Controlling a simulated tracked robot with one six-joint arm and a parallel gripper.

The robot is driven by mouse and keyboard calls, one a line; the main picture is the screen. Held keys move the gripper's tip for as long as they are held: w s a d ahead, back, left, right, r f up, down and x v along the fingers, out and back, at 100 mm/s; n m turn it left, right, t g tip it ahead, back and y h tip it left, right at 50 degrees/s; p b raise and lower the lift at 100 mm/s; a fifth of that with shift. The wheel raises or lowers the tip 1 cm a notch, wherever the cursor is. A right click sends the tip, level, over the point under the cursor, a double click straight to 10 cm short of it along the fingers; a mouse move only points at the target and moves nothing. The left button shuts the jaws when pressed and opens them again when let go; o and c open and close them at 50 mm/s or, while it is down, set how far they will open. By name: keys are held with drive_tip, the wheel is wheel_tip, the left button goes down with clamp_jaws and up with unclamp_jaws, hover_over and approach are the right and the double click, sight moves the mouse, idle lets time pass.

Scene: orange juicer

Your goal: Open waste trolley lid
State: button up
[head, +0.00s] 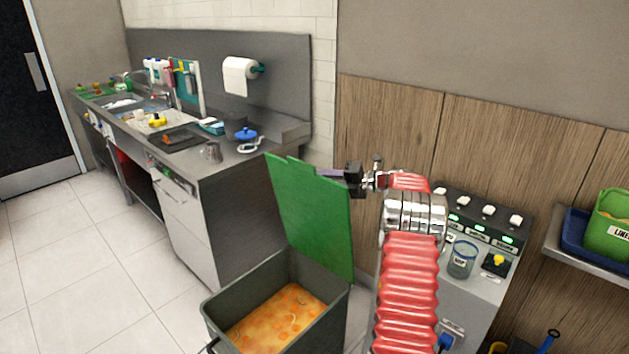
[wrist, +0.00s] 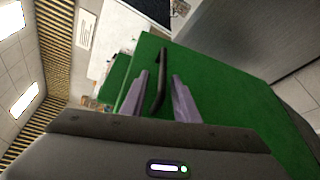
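The waste trolley (head: 222,308) is a dark grey bin at the bottom middle of the head view. Its green lid (head: 308,215) stands raised, nearly upright, at the bin's right side. The orange contents (head: 280,318) show inside the open bin. My gripper (head: 322,173) is at the upper part of the lid, its fingers partly hidden behind the lid's edge. In the wrist view the green lid (wrist: 215,95) fills the middle. The lid's black handle (wrist: 161,80) lies between my two purple fingers (wrist: 160,78), which are apart, with a gap showing beside the handle.
A steel counter (head: 215,170) with a sink stands behind and left of the bin. A grey machine (head: 480,245) with switches and a glass jar (head: 461,260) stands to the right of my arm. The tiled floor (head: 90,270) at left is clear.

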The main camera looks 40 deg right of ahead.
drive_tip(key=v, duration=1.1)
drive_tip(key=shift+s+d, duration=0.2)
drive_tip(key=shift+s, duration=0.1)
drive_tip(key=v, duration=1.6)
drive_tip(key=shift+f, duration=0.4)
idle(1.2)
drive_tip(key=shift+w, duration=0.1)
